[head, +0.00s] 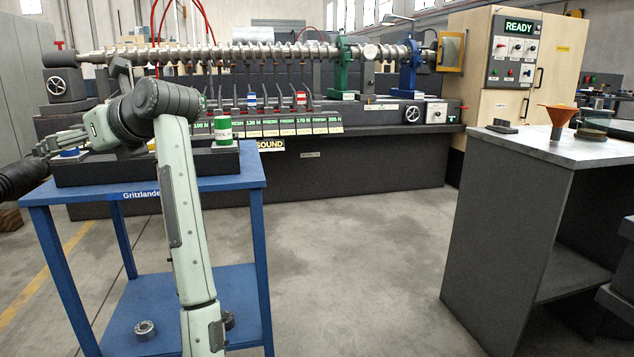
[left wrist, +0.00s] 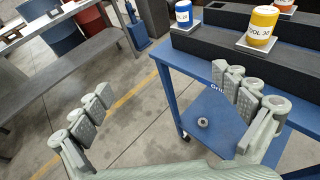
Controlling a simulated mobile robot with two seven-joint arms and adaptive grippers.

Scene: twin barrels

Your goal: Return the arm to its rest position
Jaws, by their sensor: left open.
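My left arm rises at the left of the head view, with its gripper (head: 48,146) over the left end of the blue cart (head: 245,182). In the left wrist view the gripper (left wrist: 166,88) has its two fingers spread wide, with nothing between them. Beyond the right finger, the cart (left wrist: 182,85) carries a dark rack with a blue-and-white can (left wrist: 183,14) and a yellow can (left wrist: 260,26). The fingers look apart from the cans. My right gripper is not in view.
A metal ring (head: 146,329) lies on the lower shelf. A long machine (head: 350,165) spans the back. A grey bench (head: 560,152) with an orange funnel (head: 557,115) stands right. The middle floor is clear.

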